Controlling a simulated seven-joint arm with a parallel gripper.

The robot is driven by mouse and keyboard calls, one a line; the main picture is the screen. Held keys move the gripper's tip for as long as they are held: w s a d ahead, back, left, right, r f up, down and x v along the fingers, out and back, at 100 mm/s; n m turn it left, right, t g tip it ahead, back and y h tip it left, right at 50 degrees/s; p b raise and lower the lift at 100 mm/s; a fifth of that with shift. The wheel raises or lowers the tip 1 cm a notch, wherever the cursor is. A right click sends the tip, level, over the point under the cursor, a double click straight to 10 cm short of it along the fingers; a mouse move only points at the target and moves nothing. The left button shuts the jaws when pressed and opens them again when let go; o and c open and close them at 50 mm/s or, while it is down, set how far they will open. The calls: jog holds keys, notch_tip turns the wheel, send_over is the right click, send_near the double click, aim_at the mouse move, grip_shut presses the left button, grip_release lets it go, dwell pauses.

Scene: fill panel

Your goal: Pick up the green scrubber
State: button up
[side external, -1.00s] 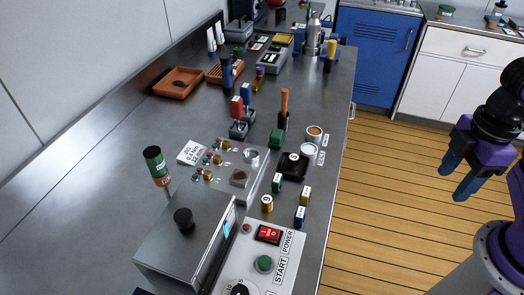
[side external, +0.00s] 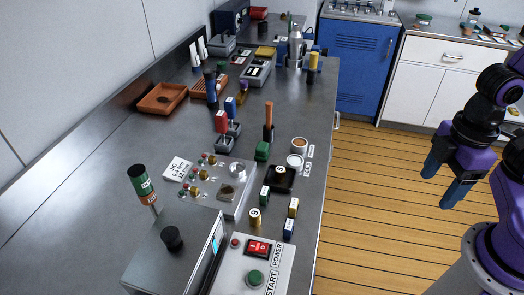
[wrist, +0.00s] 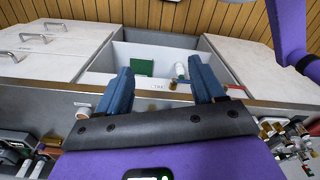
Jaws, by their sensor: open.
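My gripper (side external: 445,180) hangs open and empty over the wooden floor at the right of the side external view, its two blue fingers apart and pointing down. In the wrist view my gripper (wrist: 160,78) is open with nothing between the fingers. A flat green piece (wrist: 144,67) lies in a white open-topped compartment beyond the fingertips; it may be the green scrubber, but it is too small to be sure.
The steel counter (side external: 110,160) is crowded with switches, trays and a control panel. White drawers (side external: 430,85) and a blue cabinet (side external: 352,65) stand behind. The wooden floor (side external: 385,210) is clear.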

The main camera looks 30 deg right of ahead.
jog(key=w+a+r+n, duration=0.2)
jog(key=w+a+n, duration=0.3)
jog(key=w, duration=0.4)
jog(key=w+a+r+n, duration=0.2)
jog(key=w+a, duration=0.5)
jog(key=w, duration=0.3)
jog(key=n+h, duration=0.1)
jog(key=n, duration=0.6)
send_over(262, 145)
jog(key=s+a, duration=0.1)
jog(key=s, duration=0.1)
jog(key=f, duration=0.1)
jog(key=shift+t, duration=0.4)
jog(key=f, duration=0.5)
jog(key=w+f, duration=0.1)
jog(key=f, duration=0.5)
jog(key=d+f, duration=0.1)
jog(key=f, duration=0.4)
jog(key=shift+w+f, duration=0.3)
jog(key=shift+w, duration=0.1)
jog(key=shift+c, duration=0.3)
jog(key=c, duration=1.1)
